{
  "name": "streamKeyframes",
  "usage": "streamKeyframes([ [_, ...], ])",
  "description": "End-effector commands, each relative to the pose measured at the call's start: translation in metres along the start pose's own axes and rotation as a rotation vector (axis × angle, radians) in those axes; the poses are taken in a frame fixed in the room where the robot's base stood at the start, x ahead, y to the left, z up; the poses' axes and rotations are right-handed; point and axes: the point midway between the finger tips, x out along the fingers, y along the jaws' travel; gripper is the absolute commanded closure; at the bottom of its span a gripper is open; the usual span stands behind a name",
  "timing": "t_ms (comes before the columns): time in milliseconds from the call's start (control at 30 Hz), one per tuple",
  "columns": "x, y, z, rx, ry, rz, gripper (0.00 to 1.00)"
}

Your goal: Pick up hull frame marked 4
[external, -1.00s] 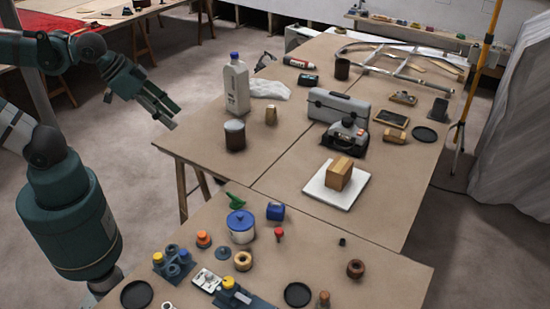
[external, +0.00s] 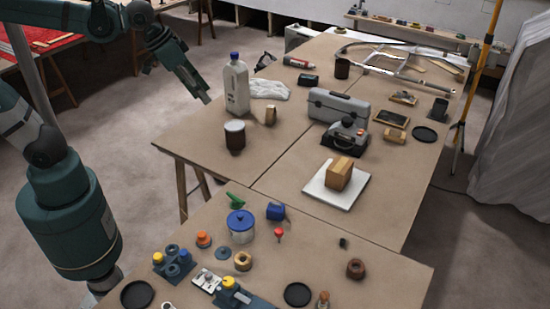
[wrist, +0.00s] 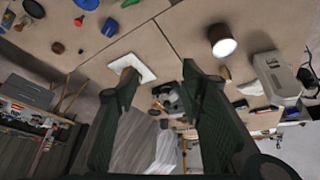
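My gripper (external: 202,96) hangs in the air by the left edge of the far table, left of the large white bottle (external: 237,88). In the wrist view my gripper (wrist: 160,72) is open, its two dark fingers wide apart with nothing held between them. A pale framework of long curved and straight pieces (external: 401,54) lies at the far right end of the table, well away from my gripper. It may be the hull frames; no mark 4 can be read on any piece.
A grey toolbox (external: 338,106), a dark can (external: 235,136) and a wooden block (external: 340,173) on a white board (external: 318,190) stand on the table. A yellow pole (external: 480,80) rises beside its right edge. Small parts crowd the near table.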

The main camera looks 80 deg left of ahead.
Motion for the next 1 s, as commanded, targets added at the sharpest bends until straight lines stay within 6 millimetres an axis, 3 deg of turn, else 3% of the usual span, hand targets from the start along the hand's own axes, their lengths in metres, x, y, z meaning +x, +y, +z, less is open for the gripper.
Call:
streamKeyframes([
  [567,0.044,-0.040,-0.086,-0.147,-0.088,-0.047,0.61],
  [1000,0.093,-0.081,-0.140,-0.261,-0.154,-0.082,0.61],
])
